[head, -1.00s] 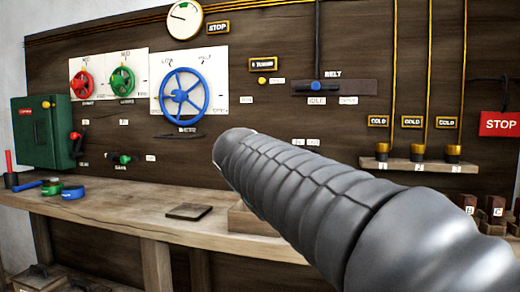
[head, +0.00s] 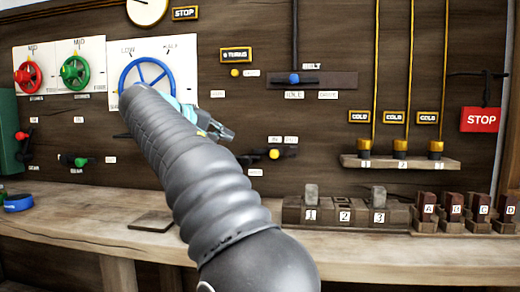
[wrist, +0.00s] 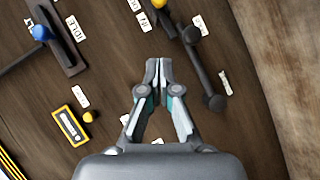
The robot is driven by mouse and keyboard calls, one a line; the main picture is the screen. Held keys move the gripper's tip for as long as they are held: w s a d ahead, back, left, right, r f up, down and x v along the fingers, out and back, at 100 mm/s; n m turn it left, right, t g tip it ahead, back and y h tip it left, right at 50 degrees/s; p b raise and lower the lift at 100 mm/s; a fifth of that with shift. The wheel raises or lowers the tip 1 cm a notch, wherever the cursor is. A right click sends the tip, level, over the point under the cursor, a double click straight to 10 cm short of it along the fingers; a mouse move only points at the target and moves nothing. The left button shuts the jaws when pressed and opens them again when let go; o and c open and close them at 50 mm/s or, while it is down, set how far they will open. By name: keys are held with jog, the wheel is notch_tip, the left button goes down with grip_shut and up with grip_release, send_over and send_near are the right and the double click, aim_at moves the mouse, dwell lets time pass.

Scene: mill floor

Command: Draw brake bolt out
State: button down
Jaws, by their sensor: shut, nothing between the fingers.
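The brake bolt is a dark horizontal bolt on the wall with a yellow knob (head: 274,154), below two small labels, one reading IN. In the wrist view the yellow knob (wrist: 158,3) is at the top edge, partly cut off, beside the IN label. A dark bar with round ends (wrist: 205,70) runs down from near it. My gripper (head: 222,130) is in front of the board, left of and slightly above the knob in the head view. In the wrist view my gripper (wrist: 157,64) has its fingertips together, empty, and apart from the knob.
A lever with a blue knob (head: 294,79) is above the bolt. A small yellow button (head: 234,73) sits under a yellow-framed sign (head: 236,55). My arm partly covers the blue wheel (head: 148,72). A block with numbered slots (head: 345,214) stands on the bench (head: 400,248) below.

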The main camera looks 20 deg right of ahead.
send_near(262, 149)
jog(key=d, duration=0.2)
jog(key=shift+s+d+f+b, duration=0.15)
jog(key=shift+s+d+f, duration=0.15)
jog(key=shift+d, duration=0.35)
jog(key=shift+s+d+f+b, duration=0.15)
jog(key=shift+s+d+f, duration=0.2)
jog(key=shift+d, duration=0.25)
jog(key=shift+s+d+f+b, duration=0.15)
jog(key=shift+s+d+f, duration=0.15)
jog(key=shift+d, duration=0.35)
